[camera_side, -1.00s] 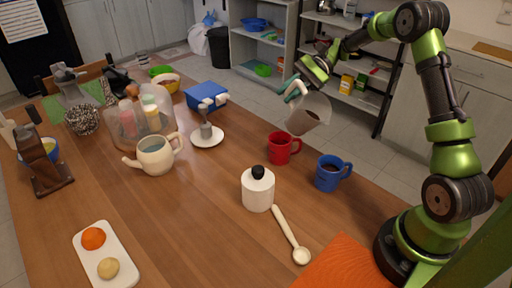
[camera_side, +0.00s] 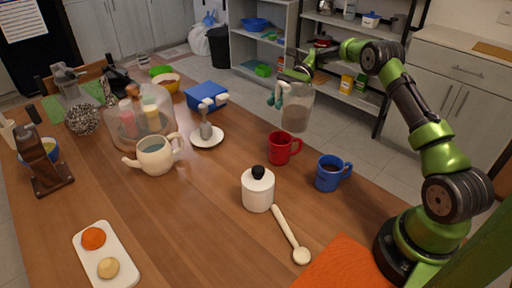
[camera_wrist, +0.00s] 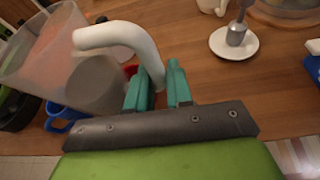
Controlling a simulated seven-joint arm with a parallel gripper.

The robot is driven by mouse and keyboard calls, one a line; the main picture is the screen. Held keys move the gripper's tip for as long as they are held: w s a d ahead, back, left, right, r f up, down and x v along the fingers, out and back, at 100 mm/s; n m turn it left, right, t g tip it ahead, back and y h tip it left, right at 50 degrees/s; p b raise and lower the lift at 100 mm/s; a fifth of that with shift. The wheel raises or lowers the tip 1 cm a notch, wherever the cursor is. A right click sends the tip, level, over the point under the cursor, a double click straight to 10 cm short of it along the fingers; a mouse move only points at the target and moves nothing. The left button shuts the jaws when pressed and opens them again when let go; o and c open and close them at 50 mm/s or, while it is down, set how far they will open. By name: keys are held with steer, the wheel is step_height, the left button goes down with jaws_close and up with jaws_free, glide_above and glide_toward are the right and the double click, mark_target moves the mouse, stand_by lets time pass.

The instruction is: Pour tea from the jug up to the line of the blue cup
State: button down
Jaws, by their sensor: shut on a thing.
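The clear jug (camera_side: 296,112) holds brownish tea in its lower part and hangs nearly upright in the air above and behind the red mug. My gripper (camera_side: 276,97) is shut on the jug's handle, at the jug's left side. In the wrist view the jug (camera_wrist: 42,52) is at the left, with its pale curved handle at the teal fingers (camera_wrist: 158,88). The blue cup (camera_side: 328,174) stands upright on the table, right of the red mug, with dark liquid inside. In the wrist view the blue cup (camera_wrist: 62,116) is partly hidden by the jug. Its line cannot be made out.
A red mug (camera_side: 280,149) stands left of the blue cup. A white bottle with a black knob (camera_side: 258,190) and a pale spoon (camera_side: 290,236) are in front. A cream teapot (camera_side: 156,155) and a saucer (camera_side: 207,144) stand further left.

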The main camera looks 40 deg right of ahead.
mark_target(279, 85)
steer(key=shift+r, duration=2.5)
steer(key=shift+w+f, duration=0.1)
steer(key=shift+f, duration=0.15)
steer(key=shift+a+f+m+t, duration=0.15)
steer(key=shift+f+m, duration=0.1)
steer(key=shift+f, duration=0.15)
steer(key=shift+a+f+m+t, duration=0.15)
steer(key=shift+f+m, duration=0.1)
steer(key=shift+f, duration=0.15)
steer(key=s+a+r+m+t+h, duration=0.2)
steer(key=s+a+r+m+t, duration=0.4)
steer(key=s+a+m+t, duration=0.1)
steer(key=shift+s+a+r+t+h, duration=0.3)
steer(key=shift+s+a+r+t, duration=0.1)
steer(key=shift+s+a, duration=0.5)
steer(key=shift+s, duration=0.1)
